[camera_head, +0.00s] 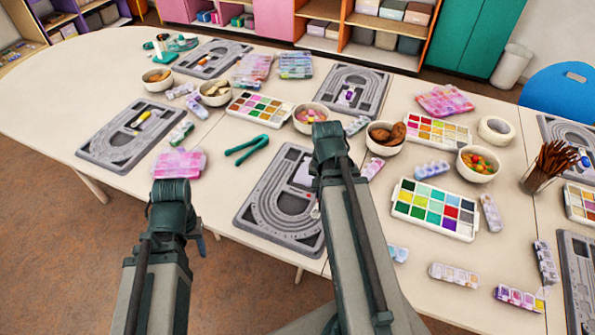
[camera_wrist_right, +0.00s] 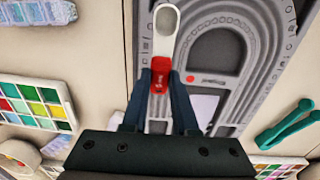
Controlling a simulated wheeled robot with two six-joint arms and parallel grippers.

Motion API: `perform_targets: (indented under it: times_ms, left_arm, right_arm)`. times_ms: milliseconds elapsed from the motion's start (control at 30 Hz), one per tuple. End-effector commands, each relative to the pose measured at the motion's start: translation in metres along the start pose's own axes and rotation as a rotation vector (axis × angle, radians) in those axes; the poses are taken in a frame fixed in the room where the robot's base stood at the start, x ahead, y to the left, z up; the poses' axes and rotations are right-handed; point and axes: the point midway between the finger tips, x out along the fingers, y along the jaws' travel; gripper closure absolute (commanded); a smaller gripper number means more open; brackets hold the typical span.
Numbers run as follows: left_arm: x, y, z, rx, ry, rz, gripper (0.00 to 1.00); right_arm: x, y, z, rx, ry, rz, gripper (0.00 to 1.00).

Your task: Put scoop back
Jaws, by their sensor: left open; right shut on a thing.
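A scoop with a red handle and a white rounded end (camera_wrist_right: 165,35) is held between the two dark fingers of my right gripper (camera_wrist_right: 165,90) in the right wrist view. It is over the grey bead board (camera_wrist_right: 270,45), whose curved grooves and red dot show; I cannot tell the gap between them. In the head view this board (camera_head: 252,215) lies at the front middle, partly covered by my right arm. My right gripper (camera_head: 330,150) shows from behind there, its fingers hidden. My left gripper (camera_head: 172,195) is open near the table's front edge, by a pink case.
Green tongs (camera_head: 247,149) lie left of the board. A paint-like tray of colours (camera_head: 436,226) stands to its right. Other grey boards, one holding a yellow piece (camera_head: 143,119), bowls (camera_head: 310,127) and bead boxes (camera_head: 432,170) crowd the table. The table's left end is clear.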

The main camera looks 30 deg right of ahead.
Motion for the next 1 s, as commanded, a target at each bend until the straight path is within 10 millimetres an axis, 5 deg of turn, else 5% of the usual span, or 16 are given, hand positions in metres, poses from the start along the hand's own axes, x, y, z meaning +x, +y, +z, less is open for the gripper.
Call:
perform_targets:
  times_ms: [267,733,1000]
  left_arm:
    - [0.002,0.0,0.0,0.0,0.0,0.0,0.5]
    - [0.013,0.001,-0.001,0.0,0.0,0.0,0.5]
    - [0.014,0.001,-0.001,0.0,0.0,0.0,0.5]
  right_arm:
    - [0.002,-0.012,-0.018,0.0,0.0,0.0,1.0]
    - [0.011,-0.079,-0.109,0.0,0.0,0.0,1.0]
    - [0.011,-0.087,-0.12,0.0,0.0,0.0,1.0]
